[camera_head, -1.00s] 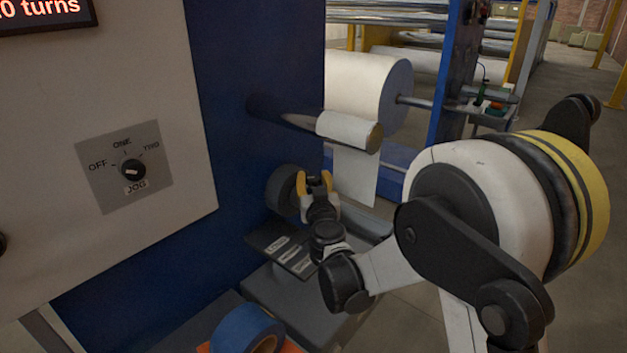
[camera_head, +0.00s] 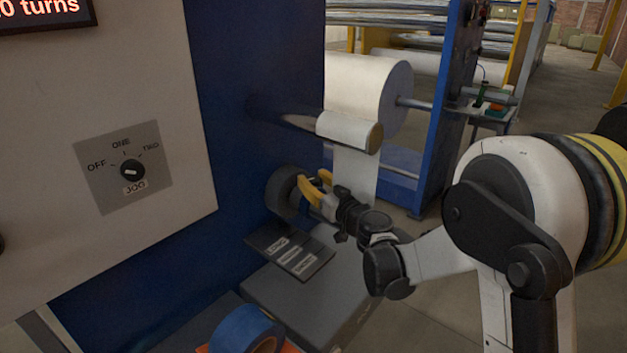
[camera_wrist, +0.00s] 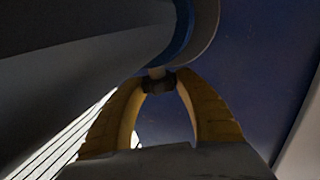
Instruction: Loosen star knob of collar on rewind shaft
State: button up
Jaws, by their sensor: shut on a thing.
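The star knob (camera_wrist: 158,83) is a small dark knob on a short pale stem in the wrist view. The stem comes from the underside of a grey round body with a blue band (camera_wrist: 184,32), seemingly the collar. My gripper (camera_wrist: 158,80) has its two yellow fingers shut on the knob. In the head view my gripper (camera_head: 311,184) reaches in from the right to the front of the dark grey round part (camera_head: 281,192) on the blue machine wall. There the knob is hidden by the fingers, and the collar cannot be told apart.
A white web hangs from a small roller (camera_head: 350,130) just behind my gripper. A dark labelled plate (camera_head: 290,257) lies below it on a grey cabinet. A blue tape roll (camera_head: 246,329) sits at the front. A switch panel (camera_head: 124,167) reads OFF, ONE, TRG, JOG.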

jog(key=o, duration=1.2)
jog(key=v, duration=1.2)
